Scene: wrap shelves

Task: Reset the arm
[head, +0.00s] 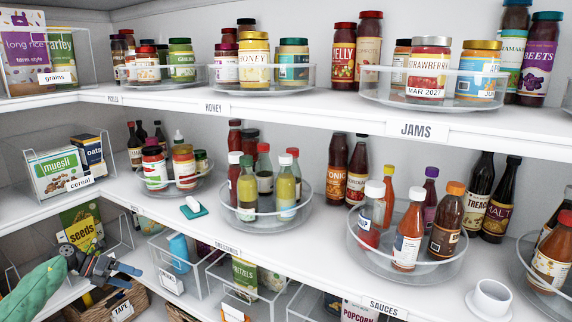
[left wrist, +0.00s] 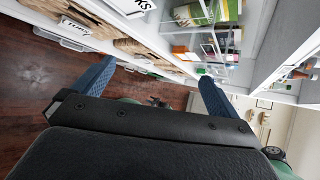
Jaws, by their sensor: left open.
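My left gripper (head: 103,264) is at the lower left of the head view, in front of the lower shelf. Its green arm link comes in from the left edge. In the left wrist view the two blue fingers stand wide apart, with nothing between them (left wrist: 155,82). The gripper is open and empty. My right gripper does not show in either view.
A green seeds packet (head: 81,226) and a wicker basket (head: 122,308) are close to the left gripper. The middle shelf edge (head: 225,246) runs above and to the right. Turntables with bottles (head: 268,226) stand on it. The left wrist view shows open wooden floor (left wrist: 30,85).

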